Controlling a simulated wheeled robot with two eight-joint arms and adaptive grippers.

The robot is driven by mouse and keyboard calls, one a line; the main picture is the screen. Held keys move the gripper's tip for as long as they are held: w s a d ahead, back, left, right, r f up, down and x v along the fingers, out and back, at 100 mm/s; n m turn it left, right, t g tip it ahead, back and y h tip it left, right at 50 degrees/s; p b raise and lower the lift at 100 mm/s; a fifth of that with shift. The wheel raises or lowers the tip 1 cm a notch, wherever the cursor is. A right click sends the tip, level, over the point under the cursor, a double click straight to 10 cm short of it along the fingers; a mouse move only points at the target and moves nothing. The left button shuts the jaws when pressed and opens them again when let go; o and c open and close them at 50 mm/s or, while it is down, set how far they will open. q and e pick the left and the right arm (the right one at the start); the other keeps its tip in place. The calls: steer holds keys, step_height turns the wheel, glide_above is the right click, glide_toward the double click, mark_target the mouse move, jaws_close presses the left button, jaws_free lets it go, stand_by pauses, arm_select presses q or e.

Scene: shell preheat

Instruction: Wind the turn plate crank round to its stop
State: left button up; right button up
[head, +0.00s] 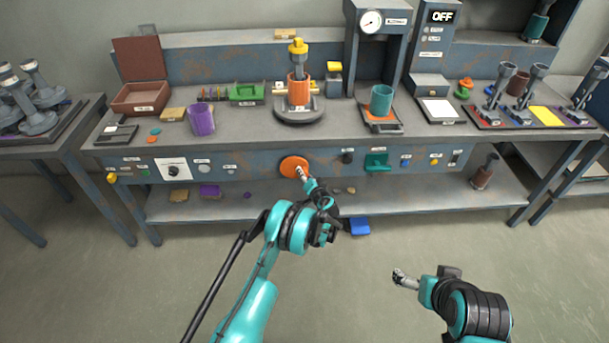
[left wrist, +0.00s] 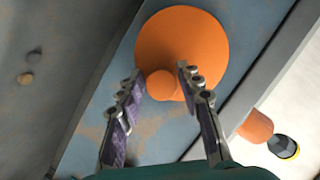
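The crank is an orange disc (head: 289,164) on the bench's front panel, below the round dark turn plate (head: 299,116). In the left wrist view the disc (left wrist: 192,42) shows with its round orange handle knob (left wrist: 162,86). My left gripper (head: 301,172) is in front of the disc. In the left wrist view its fingers (left wrist: 160,78) stand on either side of the knob, with a narrow gap visible at the left finger, so it looks open around the knob. My right gripper (head: 397,277) is low at the right, away from the bench; its finger opening is too small to tell.
An orange cylinder (head: 299,90) stands on the turn plate. The panel beside the crank carries a white dial plate (head: 173,168) at left and a green bracket (head: 376,161) at right. A lower shelf (head: 400,203) runs beneath. The floor in front is mostly clear, with a blue block (head: 360,226).

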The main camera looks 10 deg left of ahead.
arm_select(q)
steer(key=shift+r, duration=0.1)
steer(key=v, duration=1.2)
stand_by(0.4)
steer(key=s+a+r+n+g+h, duration=0.1)
steer(key=s+a+r+g+h, duration=0.15)
steer(key=s+r, duration=0.55)
steer(key=s+a+r+n+g+h, duration=0.1)
steer(key=s+a+r, duration=0.35)
steer(key=r, duration=0.85)
steer(key=s+d+r+g+h, duration=0.1)
steer(key=s+h, duration=0.1)
steer(key=s, duration=1.1)
steer(key=s+d+r+n+h, duration=0.1)
steer(key=s+d+h, duration=0.1)
steer(key=s, duration=1.2)
steer(key=shift+s+g, duration=0.15)
steer(key=shift+g, duration=0.2)
